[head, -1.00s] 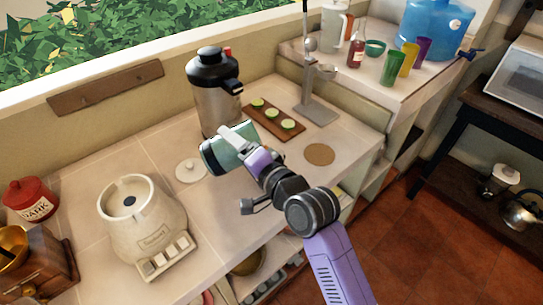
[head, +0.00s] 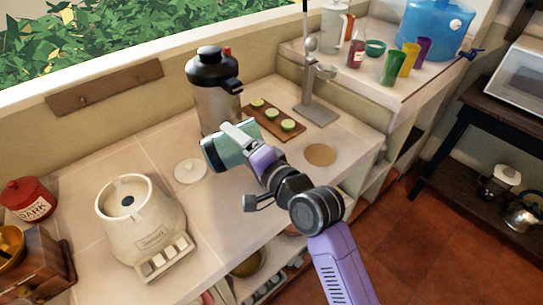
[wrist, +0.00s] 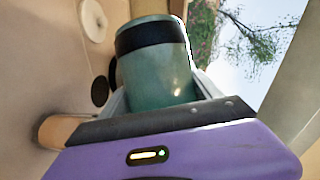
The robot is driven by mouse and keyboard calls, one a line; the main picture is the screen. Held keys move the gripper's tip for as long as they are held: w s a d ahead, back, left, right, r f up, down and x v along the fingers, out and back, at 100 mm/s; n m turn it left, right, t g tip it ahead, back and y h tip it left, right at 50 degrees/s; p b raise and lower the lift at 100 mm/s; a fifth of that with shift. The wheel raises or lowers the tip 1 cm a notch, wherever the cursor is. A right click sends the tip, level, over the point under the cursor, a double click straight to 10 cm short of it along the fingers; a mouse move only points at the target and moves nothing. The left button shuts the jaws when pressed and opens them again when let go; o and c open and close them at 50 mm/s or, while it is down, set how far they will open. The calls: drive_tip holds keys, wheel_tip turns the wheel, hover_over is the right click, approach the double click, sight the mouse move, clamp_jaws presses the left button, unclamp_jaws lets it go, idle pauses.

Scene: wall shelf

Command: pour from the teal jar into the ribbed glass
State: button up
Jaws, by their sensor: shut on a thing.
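The teal jar (head: 240,143) is held in the air over the counter, in front of the large steel flask. It is tipped far over, with its dark-banded end to the left. My gripper (head: 244,138) is shut around the jar. In the wrist view the jar (wrist: 160,85) sits between the fingers, with a black band around its far end. I cannot make out the ribbed glass in either view; the jar and gripper hide part of the counter. I see no stream leaving the jar.
The steel flask (head: 213,90) stands close behind the jar. A white lid (head: 190,171) lies on the counter, and a cream appliance (head: 140,220) stands front left. A board with lime slices (head: 272,122), a metal stand (head: 315,110) and a brown disc (head: 320,154) are to the right.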

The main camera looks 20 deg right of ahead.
drive_tip(key=shift+d+r+m+t+b, duration=0.3)
drive_tip(key=shift+d+r+m+b, duration=0.1)
drive_tip(key=shift+b, duration=0.15)
idle(0.6)
drive_tip(key=shift+d+r+m+t+y, duration=0.2)
drive_tip(key=shift+d+r+m, duration=0.15)
drive_tip(key=shift+m, duration=0.3)
drive_tip(key=shift+d+r+m+t+y, duration=0.1)
drive_tip(key=shift+d+r+m+t, duration=0.15)
drive_tip(key=shift+m, duration=0.4)
idle(1.5)
